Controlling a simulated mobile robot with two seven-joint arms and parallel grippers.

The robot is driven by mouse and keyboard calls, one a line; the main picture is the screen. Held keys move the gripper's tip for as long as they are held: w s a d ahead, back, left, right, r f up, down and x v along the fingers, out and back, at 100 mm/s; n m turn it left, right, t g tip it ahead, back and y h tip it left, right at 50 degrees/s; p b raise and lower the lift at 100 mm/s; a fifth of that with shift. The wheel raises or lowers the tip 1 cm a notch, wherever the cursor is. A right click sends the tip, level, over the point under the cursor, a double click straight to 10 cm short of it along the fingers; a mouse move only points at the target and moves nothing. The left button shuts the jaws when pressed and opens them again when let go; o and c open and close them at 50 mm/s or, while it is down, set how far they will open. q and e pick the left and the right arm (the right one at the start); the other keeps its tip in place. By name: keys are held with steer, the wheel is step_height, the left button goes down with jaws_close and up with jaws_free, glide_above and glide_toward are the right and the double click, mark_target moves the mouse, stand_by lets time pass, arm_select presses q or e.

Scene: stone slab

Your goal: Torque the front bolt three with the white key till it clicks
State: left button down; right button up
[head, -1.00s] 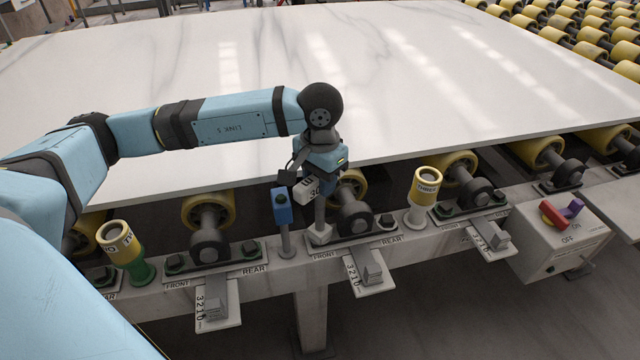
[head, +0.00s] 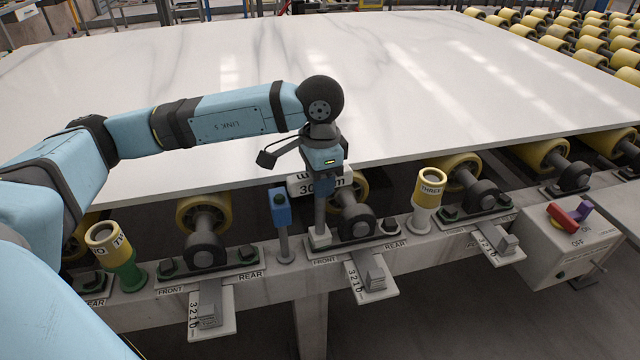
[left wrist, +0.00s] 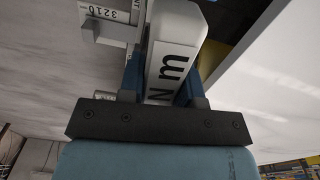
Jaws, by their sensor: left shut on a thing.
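The white key (head: 306,187) has a white body marked "30" and a grey shaft standing roughly upright below it. Its socket end (head: 319,239) sits down at the front bolt position of the middle bearing, beside the FRONT label; the bolt under it is hidden. My left gripper (head: 321,172) is shut on the key's white body from above. In the left wrist view the white body, marked "Nm" (left wrist: 176,62), lies between the blue fingers. A yellow-and-white cup lettered THREE (head: 429,190) stands right of this bearing. My right gripper is not in view.
A blue block on a post (head: 281,208) stands close left of the key's shaft. The rear bolt (head: 389,222) is to the right. A large white slab (head: 400,90) lies behind on yellow rollers. A switch box (head: 570,240) is at the right.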

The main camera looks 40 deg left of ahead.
arm_select(q)
steer(key=shift+r, duration=0.25)
steer(key=shift+r+p, duration=0.55)
steer(key=shift+r, duration=1)
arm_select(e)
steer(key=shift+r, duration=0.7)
